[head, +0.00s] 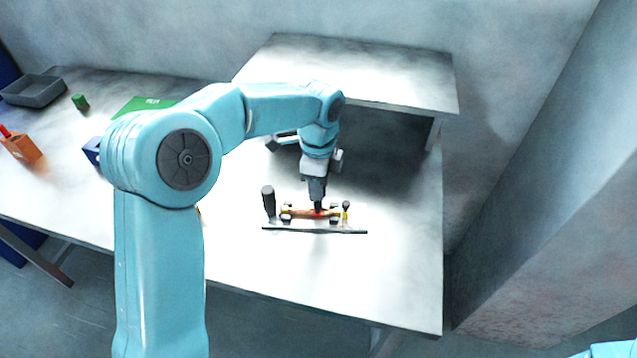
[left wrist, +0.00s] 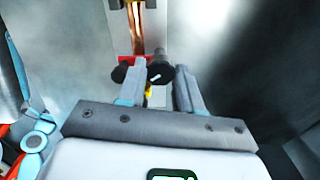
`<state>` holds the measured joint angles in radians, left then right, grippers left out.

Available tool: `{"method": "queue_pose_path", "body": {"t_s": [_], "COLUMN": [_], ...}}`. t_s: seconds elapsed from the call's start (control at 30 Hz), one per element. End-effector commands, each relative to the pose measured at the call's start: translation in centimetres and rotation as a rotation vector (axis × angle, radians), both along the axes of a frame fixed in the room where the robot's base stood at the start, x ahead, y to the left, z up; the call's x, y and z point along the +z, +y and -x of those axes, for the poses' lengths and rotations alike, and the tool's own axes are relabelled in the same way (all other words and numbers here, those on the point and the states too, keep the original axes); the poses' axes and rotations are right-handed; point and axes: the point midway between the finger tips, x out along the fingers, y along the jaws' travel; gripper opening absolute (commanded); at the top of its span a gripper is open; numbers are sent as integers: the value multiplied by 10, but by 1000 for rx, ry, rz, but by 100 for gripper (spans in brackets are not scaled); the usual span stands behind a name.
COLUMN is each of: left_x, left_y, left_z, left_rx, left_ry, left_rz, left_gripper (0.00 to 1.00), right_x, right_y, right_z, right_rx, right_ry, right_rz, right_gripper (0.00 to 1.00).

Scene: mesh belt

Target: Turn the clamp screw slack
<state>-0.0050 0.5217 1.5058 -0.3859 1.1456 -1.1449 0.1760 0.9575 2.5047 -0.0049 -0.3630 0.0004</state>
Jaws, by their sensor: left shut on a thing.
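A small fixture on a dark-edged base plate (head: 280,230) stands on the table, with a brass-coloured bar (head: 298,212) along it and a red part (head: 322,213) near the middle. My left gripper (head: 318,208) points down onto the red part. In the left wrist view the fingers of my left gripper (left wrist: 160,82) are either side of a round black knob with a white mark (left wrist: 160,73), seemingly the clamp screw's head, and are shut on it. The red part (left wrist: 126,61) and the bar (left wrist: 146,30) show beyond. In the head view the gripper hides the knob. My right gripper is out of view.
A black upright cylinder (head: 268,200) stands at the fixture's left end. A raised shelf (head: 350,70) overhangs the table behind. A grey tray (head: 35,92), a green cylinder (head: 80,102) and an orange block (head: 22,147) are far left. The front table is clear.

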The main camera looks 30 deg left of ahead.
Motion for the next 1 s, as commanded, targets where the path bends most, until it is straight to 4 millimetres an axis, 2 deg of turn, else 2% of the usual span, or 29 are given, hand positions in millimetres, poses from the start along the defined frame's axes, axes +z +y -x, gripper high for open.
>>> {"method": "queue_pose_path", "body": {"t_s": [0.57,0.6,0.67,1.0], "left_x": [1,1,1,3], "left_y": [0,0,0,0], "left_z": [0,0,0,0], "left_rx": [0,0,0,0], "left_ry": [-2,-2,-2,-2], "left_rz": [0,0,0,-1], "left_gripper": [4,41,60,60], "right_x": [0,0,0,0], "right_y": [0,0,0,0], "right_z": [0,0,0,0], "right_rx": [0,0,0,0], "right_ry": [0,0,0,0], "right_rz": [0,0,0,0], "right_gripper": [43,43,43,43]}}
